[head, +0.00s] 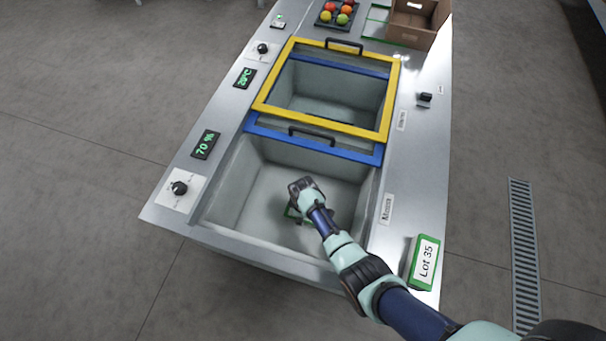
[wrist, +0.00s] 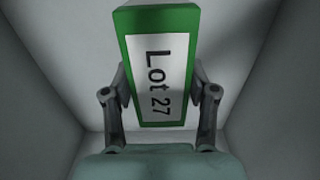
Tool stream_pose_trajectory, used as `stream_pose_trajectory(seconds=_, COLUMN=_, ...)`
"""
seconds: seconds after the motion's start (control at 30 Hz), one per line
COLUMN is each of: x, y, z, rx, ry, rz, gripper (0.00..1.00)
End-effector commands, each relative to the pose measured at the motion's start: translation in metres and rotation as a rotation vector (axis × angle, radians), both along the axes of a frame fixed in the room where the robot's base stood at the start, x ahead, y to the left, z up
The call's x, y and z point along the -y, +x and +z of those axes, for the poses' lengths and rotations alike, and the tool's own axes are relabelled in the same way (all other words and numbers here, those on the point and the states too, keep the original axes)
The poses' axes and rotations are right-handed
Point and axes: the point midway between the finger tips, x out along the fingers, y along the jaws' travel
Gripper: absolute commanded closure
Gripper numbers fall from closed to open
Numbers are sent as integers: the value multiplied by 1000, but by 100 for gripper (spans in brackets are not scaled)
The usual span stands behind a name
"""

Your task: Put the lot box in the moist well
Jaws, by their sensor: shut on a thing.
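The lot box is green with a white "Lot 27" label (wrist: 160,70) in the wrist view. My gripper (wrist: 160,88) is shut on it, one finger on each side. In the head view my gripper (head: 302,192) is down inside the open near well (head: 262,190), which has a small label (head: 387,209) on its right rim and a "70 %" display (head: 205,145) on its left. Only slivers of the green box (head: 290,213) show there, under the gripper. I cannot tell whether the box touches the well floor.
A blue-framed lid (head: 270,131) lies slid back, partly under the yellow-framed lid (head: 322,123) over the far well. Another box, "Lot 35" (head: 426,262), stands on the right front counter. A tomato tray (head: 320,22) and cardboard box (head: 408,31) are at the back.

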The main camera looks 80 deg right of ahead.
Motion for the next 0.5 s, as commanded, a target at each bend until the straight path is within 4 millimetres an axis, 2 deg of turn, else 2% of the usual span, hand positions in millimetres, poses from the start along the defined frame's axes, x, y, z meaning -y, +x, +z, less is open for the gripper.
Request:
stream_pose_trajectory(seconds=0.1, x=0, y=0, z=-27, rx=-1, ry=1, rz=0, gripper=86)
stream_pose_trajectory(seconds=0.2, x=0, y=0, z=-42, rx=-1, ry=1, rz=0, gripper=86)
stream_pose_trajectory(seconds=0.5, x=0, y=0, z=-41, rx=-1, ry=1, rz=0, gripper=86)
